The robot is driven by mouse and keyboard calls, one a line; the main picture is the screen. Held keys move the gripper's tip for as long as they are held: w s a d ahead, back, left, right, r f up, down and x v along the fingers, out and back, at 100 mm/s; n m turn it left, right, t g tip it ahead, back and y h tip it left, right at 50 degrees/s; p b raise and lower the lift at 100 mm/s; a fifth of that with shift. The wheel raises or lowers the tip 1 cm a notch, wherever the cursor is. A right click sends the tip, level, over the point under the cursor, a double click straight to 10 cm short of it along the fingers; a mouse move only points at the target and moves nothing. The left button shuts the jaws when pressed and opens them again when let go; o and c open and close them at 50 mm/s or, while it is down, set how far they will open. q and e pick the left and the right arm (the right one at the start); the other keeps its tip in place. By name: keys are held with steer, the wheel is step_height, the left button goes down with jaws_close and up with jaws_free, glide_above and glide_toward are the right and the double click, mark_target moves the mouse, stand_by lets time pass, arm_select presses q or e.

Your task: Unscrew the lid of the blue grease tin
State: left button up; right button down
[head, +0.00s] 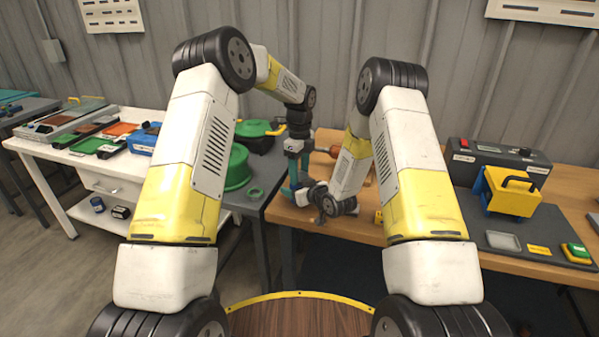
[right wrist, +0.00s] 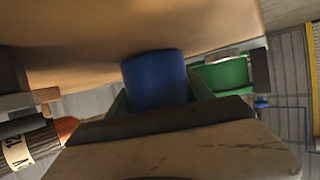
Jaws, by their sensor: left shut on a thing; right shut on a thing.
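The blue grease tin (right wrist: 157,78) shows in the right wrist view as a blue cylinder between the fingers of my right gripper (right wrist: 158,100). In the head view my right gripper (head: 304,192) reaches in from the right at the table's edge, low beside the left one. My left gripper (head: 292,186) points down there with teal fingers, shut. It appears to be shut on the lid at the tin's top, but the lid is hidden. The tin cannot be made out in the head view, as the grippers and arms cover it.
A wooden table (head: 370,236) runs to the right, with a yellow-and-blue case (head: 508,192) and a dark control box (head: 497,160). A white bench (head: 75,160) holds trays further left.

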arm_select(q)
steer(key=o, duration=1.5)
steer(key=shift+o, duration=0.2)
step_height(320, 180, up, 4)
steer(key=shift+r, duration=0.2)
steer(key=shift+c, duration=0.5)
steer(key=shift+r+m, duration=1)
steer(key=shift+r, duration=0.6)
steer(key=shift+f, duration=3.85)
steer(key=shift+c, duration=0.2)
